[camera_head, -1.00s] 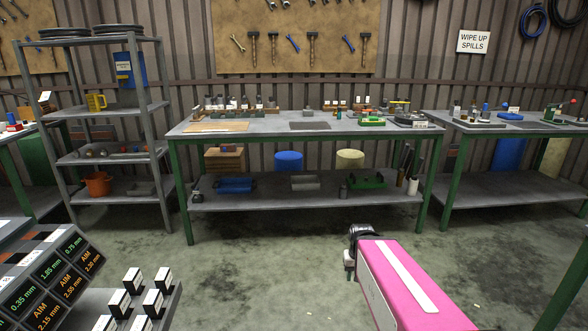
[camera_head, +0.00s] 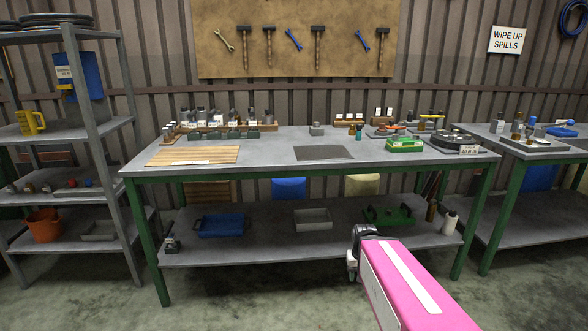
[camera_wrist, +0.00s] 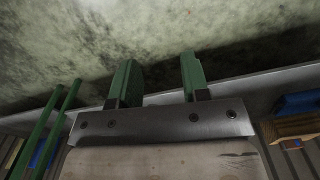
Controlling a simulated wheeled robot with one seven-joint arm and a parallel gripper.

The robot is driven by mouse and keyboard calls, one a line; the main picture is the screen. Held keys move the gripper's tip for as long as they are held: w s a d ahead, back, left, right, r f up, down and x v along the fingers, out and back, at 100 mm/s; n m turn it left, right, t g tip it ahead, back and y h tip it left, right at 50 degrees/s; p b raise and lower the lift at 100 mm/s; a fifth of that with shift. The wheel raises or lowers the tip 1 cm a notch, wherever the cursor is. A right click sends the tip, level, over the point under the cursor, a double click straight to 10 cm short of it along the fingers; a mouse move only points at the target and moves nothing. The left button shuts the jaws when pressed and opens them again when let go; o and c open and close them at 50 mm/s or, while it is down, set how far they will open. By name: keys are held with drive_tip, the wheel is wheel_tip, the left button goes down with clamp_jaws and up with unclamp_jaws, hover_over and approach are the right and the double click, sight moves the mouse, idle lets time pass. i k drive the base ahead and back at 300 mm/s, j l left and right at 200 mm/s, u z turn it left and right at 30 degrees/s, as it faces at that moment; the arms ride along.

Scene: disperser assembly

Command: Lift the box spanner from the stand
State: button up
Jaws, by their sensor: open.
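I cannot pick out the box spanner or its stand for certain; the tools on the workbench (camera_head: 270,148) are too small to tell apart. Small upright items stand in a wooden rack (camera_head: 215,129) at the back left of its top. More small tools stand at its back right. My gripper (camera_wrist: 158,68) shows in the wrist view with two green fingers apart and nothing between them. In the head view my pink arm reaches in from the lower right, and its dark end is in front of the bench's lower shelf, below the top.
A slatted wooden board (camera_head: 193,156) and a dark mat (camera_head: 323,152) lie on the bench. A green tray (camera_head: 404,145) and a round dark fixture (camera_head: 455,142) are at its right. A shelving unit (camera_head: 100,130) stands left, another bench (camera_head: 545,150) right. Floor in front is clear.

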sight(252, 122)
drive_tip(key=i+j, duration=0.2)
drive_tip(key=j, duration=0.15)
drive_tip(key=i+j, duration=0.2)
drive_tip(key=j, duration=0.15)
drive_tip(key=i+j, duration=0.4)
drive_tip(key=j, duration=0.25)
drive_tip(key=z, duration=0.05)
